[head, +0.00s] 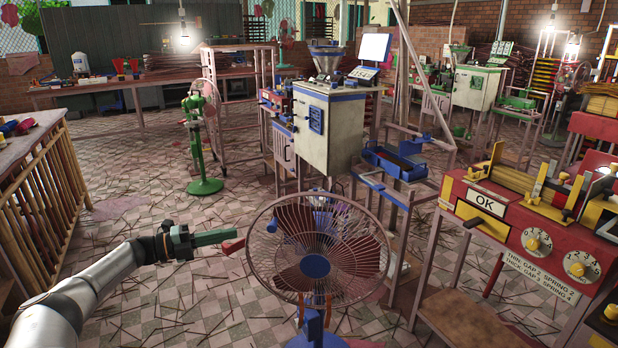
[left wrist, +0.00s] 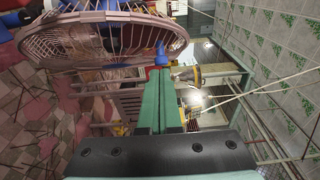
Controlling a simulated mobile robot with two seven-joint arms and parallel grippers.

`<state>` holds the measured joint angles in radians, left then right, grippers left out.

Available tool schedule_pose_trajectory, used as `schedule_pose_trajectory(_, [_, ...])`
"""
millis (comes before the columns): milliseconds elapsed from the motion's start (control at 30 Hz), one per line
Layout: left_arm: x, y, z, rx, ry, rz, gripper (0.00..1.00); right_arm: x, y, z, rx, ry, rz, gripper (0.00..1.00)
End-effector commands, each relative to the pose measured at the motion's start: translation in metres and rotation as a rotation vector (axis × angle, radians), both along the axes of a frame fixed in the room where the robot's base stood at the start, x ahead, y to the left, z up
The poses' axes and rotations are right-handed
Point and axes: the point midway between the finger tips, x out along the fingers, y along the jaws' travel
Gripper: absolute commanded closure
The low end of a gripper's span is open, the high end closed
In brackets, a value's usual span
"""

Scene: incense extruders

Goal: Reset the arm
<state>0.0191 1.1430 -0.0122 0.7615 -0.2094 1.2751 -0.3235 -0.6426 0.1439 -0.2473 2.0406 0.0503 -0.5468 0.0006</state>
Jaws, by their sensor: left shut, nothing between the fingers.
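My left arm (head: 95,280) comes in from the lower left of the head view and reaches out over the tiled floor. Its left gripper (head: 232,245) has green fingers with red tips. The fingers are shut with nothing between them, and the tips are close to the left rim of the fan cage in the picture. In the left wrist view the green fingers (left wrist: 160,100) lie side by side, pointing away from the camera. My right gripper is not in view.
A caged fan (head: 316,266) with a blue hub stands in front. A red machine marked OK (head: 486,205) is at right, a slatted wooden bench (head: 48,190) at left. A cream machine (head: 335,140) and a green fan (head: 204,186) stand behind. Thin sticks litter the open floor.

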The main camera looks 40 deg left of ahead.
Motion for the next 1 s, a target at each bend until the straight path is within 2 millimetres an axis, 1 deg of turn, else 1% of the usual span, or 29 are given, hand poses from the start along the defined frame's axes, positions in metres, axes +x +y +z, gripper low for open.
schedule_pose_trajectory(133, [0.0,-0.001,-0.001,-0.002,0.002,0.0,1.0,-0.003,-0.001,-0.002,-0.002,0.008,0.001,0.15])
schedule_pose_trajectory(200, [0.003,-0.006,-0.009,-0.018,0.012,0.005,1.0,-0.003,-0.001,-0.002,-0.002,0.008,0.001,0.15])
schedule_pose_trajectory(267, [0.007,-0.017,-0.025,-0.051,0.035,0.016,1.0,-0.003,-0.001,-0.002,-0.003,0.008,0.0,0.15])
schedule_pose_trajectory(367, [0.015,-0.049,-0.068,-0.146,0.101,0.055,1.0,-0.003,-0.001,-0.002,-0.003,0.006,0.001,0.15])
schedule_pose_trajectory(400, [0.018,-0.067,-0.09,-0.198,0.139,0.078,1.0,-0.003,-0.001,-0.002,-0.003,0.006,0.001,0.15])
schedule_pose_trajectory(467, [0.019,-0.098,-0.124,-0.285,0.204,0.12,1.0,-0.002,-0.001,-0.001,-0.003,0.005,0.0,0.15])
schedule_pose_trajectory(500, [0.018,-0.121,-0.145,-0.347,0.25,0.151,1.0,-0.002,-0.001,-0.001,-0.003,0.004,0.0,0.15])
schedule_pose_trajectory(533, [0.016,-0.138,-0.161,-0.393,0.287,0.174,1.0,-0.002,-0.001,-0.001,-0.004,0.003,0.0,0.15])
schedule_pose_trajectory(567, [0.013,-0.155,-0.175,-0.439,0.324,0.2,1.0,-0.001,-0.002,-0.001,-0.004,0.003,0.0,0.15])
schedule_pose_trajectory(600, [0.007,-0.179,-0.194,-0.503,0.377,0.236,1.0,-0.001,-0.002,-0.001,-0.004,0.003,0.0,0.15])
schedule_pose_trajectory(667, [-0.004,-0.216,-0.218,-0.599,0.461,0.29,1.0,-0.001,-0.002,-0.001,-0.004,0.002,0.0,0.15])
schedule_pose_trajectory(700, [-0.013,-0.24,-0.231,-0.661,0.517,0.329,1.0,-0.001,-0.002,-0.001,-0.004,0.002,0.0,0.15])
schedule_pose_trajectory(767, [-0.028,-0.278,-0.247,-0.756,0.608,0.386,1.0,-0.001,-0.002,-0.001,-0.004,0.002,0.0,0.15])
schedule_pose_trajectory(800, [-0.039,-0.301,-0.255,-0.815,0.666,0.425,1.0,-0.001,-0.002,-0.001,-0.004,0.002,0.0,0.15])
schedule_pose_trajectory(833, [-0.048,-0.317,-0.259,-0.859,0.711,0.453,1.0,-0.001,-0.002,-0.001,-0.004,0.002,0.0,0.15])
schedule_pose_trajectory(900, [-0.067,-0.352,-0.265,-0.951,0.807,0.513,1.0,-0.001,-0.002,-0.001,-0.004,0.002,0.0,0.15])
schedule_pose_trajectory(1000, [-0.091,-0.394,-0.266,-1.062,0.932,0.588,1.0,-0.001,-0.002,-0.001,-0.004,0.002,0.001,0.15])
